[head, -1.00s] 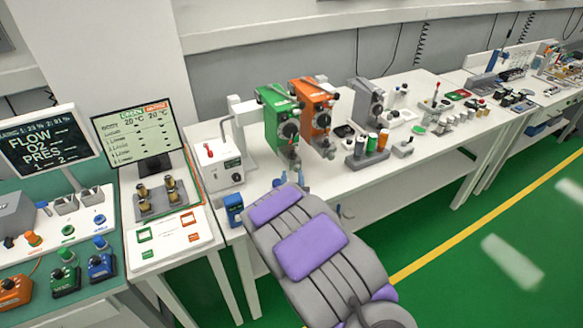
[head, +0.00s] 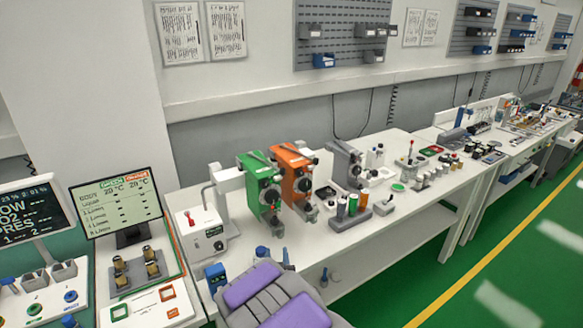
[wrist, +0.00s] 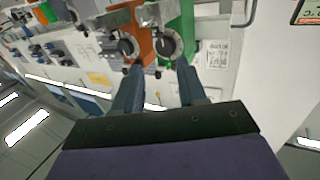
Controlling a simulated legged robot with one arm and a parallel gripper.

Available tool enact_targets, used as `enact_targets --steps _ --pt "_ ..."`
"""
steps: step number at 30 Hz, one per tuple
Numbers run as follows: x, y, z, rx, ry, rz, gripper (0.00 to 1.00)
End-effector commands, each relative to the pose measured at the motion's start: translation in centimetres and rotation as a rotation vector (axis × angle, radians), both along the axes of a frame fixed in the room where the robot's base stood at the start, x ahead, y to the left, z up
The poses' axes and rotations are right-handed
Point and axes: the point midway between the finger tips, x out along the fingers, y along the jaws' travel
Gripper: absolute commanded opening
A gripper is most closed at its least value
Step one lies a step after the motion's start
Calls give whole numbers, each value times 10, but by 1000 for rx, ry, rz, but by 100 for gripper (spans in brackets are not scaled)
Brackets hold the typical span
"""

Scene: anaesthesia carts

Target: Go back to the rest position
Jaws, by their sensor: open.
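My gripper shows in the wrist view (wrist: 158,85) with its two dark fingers apart and nothing between them. In the head view my grey and purple arm reaches up from the bottom edge, and the blue fingertips (head: 273,256) show just beyond it, in front of the bench's near edge. The green vaporizer (head: 260,187) and the orange vaporizer (head: 295,180) stand side by side on the white bench, beyond the fingers. Both also show in the wrist view, green (wrist: 178,25) and orange (wrist: 130,35). My gripper appears apart from both.
A grey vaporizer (head: 345,168) stands to the right of the orange one. A white box with a red switch (head: 200,235) and a monitor (head: 118,202) are on the left. The green floor (head: 480,285) right of the bench is clear.

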Motion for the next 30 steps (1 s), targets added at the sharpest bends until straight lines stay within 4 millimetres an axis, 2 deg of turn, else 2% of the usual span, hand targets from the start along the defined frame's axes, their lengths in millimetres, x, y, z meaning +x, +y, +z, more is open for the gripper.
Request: enact_targets --steps 7,10,14,17,23,30 --pt "2 -36 10 18 195 -73 41" --pt "-7 -57 14 26 325 -104 41" --pt "-28 -79 18 33 497 -129 41" --pt "-51 -94 23 32 624 -138 41" --pt "-113 -121 37 23 876 -137 41" --pt "-211 -152 61 -10 1162 -116 41"
